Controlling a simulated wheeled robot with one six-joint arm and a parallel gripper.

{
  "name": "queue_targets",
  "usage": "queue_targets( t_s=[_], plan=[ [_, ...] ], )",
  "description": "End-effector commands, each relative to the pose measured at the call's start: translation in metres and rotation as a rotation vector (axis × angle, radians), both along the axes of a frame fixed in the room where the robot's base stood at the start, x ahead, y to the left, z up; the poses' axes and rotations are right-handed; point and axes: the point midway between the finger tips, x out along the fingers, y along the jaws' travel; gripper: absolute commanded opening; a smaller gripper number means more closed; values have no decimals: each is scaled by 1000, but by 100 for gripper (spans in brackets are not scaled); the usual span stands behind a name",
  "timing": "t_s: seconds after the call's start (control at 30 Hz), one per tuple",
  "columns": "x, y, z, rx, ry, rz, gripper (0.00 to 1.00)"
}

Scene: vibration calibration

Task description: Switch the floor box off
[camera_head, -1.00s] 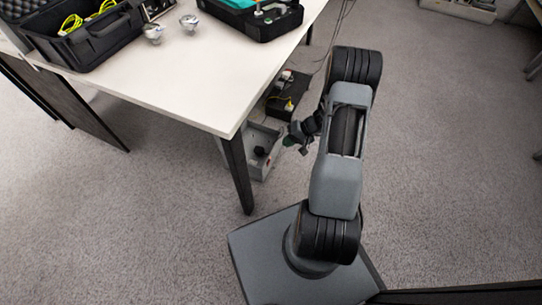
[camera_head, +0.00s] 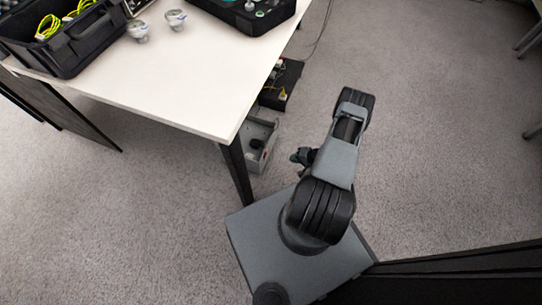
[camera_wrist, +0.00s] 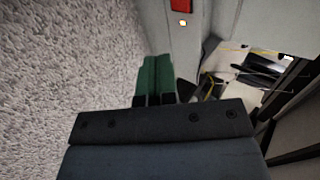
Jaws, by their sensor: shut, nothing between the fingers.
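The floor box (camera_head: 269,127) is a grey open-topped box on the carpet under the table's edge, with dark items inside. In the wrist view its grey wall (camera_wrist: 183,48) runs ahead of my gripper. A red switch (camera_wrist: 181,5) is cut off by the top edge, with a small lit indicator (camera_wrist: 183,22) just below it. My gripper (camera_wrist: 155,72) has green fingers, shut and empty, pointing toward that wall below the light. Contact cannot be told. In the head view my gripper (camera_head: 302,157) is just right of the box, low and partly hidden by my arm.
The white table (camera_head: 180,90) stands over the box, with a dark leg (camera_head: 236,170) close by. A black box with cables (camera_head: 284,86) lies behind. A black case (camera_head: 75,40) and silver parts are on the tabletop. Carpet to the right is clear.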

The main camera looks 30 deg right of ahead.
Motion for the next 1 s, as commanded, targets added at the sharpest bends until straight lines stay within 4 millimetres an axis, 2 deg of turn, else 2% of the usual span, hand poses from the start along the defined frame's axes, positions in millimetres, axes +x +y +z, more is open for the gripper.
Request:
queue_targets(
  t_s=[0.27, 0.73, 1.0],
  plan=[
    [10, 10, -13, 0, 0, 5, 0],
    [58, 55, -67, 0, 0, 6, 0],
    [81, 74, -60, -1, -1, 3, 0]
  ],
)
